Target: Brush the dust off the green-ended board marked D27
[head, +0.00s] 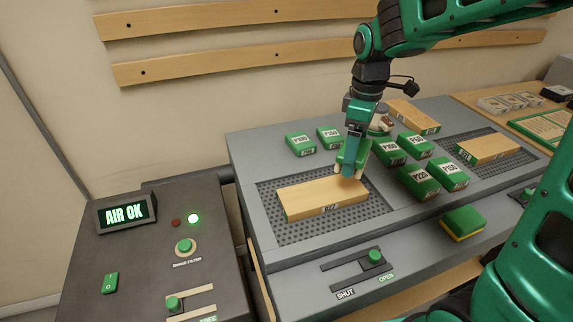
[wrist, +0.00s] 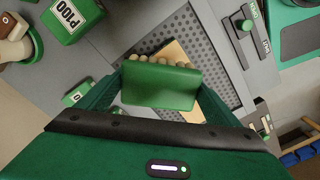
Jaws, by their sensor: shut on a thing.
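A pale wooden board (head: 310,197) lies on the left perforated grate (head: 290,235) of the grey bench; its small front mark looks like D27 but is hard to read. My gripper (head: 350,168) is above the board's right end, pointing down. It is shut on a green brush (wrist: 160,88) with cream bristle tufts, which show along the brush's upper edge in the wrist view. The brush hides part of the board (wrist: 172,50) there. I cannot tell whether the bristles touch the wood.
Several green grit blocks (head: 419,180) stand right of my gripper. Another board (head: 488,147) lies on the right grate, and one (head: 413,116) lies behind. A green-and-yellow sponge (head: 463,223) is at the front. A slider knob (head: 375,256) sits near OPEN. The left panel display (head: 125,214) reads AIR OK.

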